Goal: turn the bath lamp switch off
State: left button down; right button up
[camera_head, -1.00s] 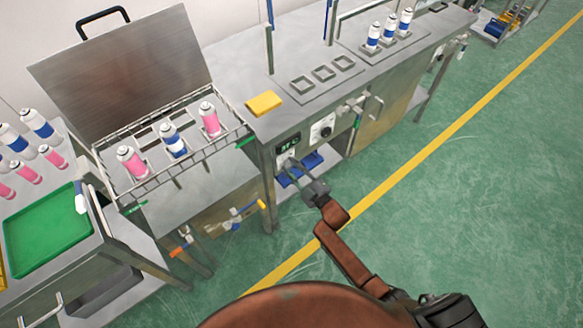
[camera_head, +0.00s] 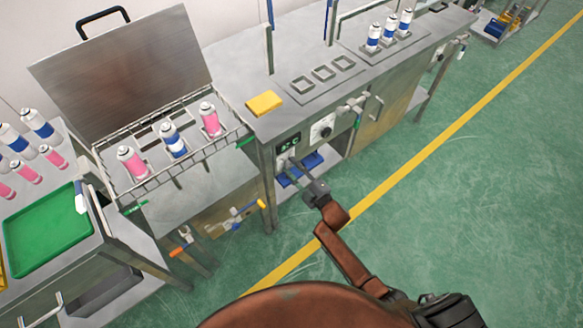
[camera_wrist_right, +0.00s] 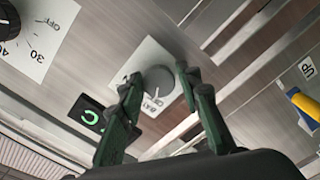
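The bath lamp switch seems to be the dark grey round knob (camera_wrist_right: 158,80) on a white plate (camera_wrist_right: 150,58) in the right wrist view; the plate's lettering is only partly readable. My right gripper (camera_wrist_right: 163,80) has one finger on each side of the knob, with small gaps showing; I cannot tell whether either finger touches. My left gripper is not in view.
A dial marked OFF, 30 and 40 (camera_wrist_right: 22,30) is beside the knob's plate. A lit green display (camera_wrist_right: 90,115) is close to a finger. A yellow-blue handle (camera_wrist_right: 305,105) sits by an UP label. The wire rack (camera_head: 170,155) holds cans left of the cabinet.

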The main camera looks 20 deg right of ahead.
jog(key=shift+o, duration=1.3)
jog(key=shift+r, duration=0.1)
jog(key=v, duration=1.2)
